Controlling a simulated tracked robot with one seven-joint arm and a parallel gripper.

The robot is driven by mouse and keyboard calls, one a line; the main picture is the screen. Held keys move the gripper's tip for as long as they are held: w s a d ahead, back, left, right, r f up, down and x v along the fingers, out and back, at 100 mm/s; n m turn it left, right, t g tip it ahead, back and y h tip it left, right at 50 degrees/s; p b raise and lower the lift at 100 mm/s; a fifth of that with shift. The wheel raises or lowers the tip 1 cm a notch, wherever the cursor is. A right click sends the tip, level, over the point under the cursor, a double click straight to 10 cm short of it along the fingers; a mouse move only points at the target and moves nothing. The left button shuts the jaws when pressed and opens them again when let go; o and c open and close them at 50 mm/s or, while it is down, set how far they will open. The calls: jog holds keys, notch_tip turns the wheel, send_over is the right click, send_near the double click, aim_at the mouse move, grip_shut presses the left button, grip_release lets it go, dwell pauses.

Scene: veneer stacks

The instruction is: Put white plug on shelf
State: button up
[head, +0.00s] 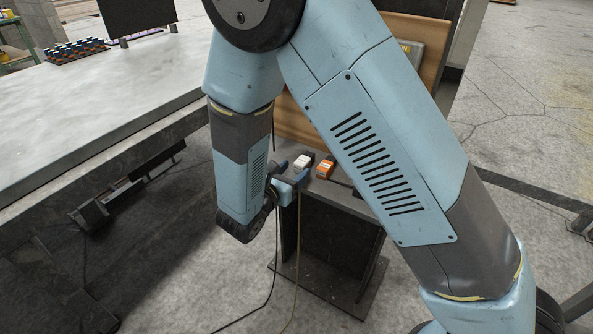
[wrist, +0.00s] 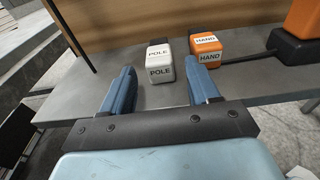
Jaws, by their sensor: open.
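The white plug (wrist: 160,66), a small block marked POLE, rests on a dark grey top (wrist: 92,92) in the wrist view. It also shows small in the head view (head: 302,161). My gripper (head: 293,171) is open and empty, its two blue fingers pointing at the plug. In the wrist view the white plug stands just beyond the fingertips, between their lines, and no contact shows. I cannot tell for sure which surface is the shelf; the grey top has a wooden panel (wrist: 122,20) behind it.
An orange plug (wrist: 207,47) marked HAND stands close right of the white one. A bigger orange block (wrist: 292,48) with a dark bar lies further right. In the head view, a long grey table (head: 95,85) is at left, and thin cables hang below my gripper.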

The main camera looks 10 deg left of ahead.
jog(key=v, duration=0.9)
jog(key=shift+s, duration=0.35)
jog(key=shift+a, duration=0.2)
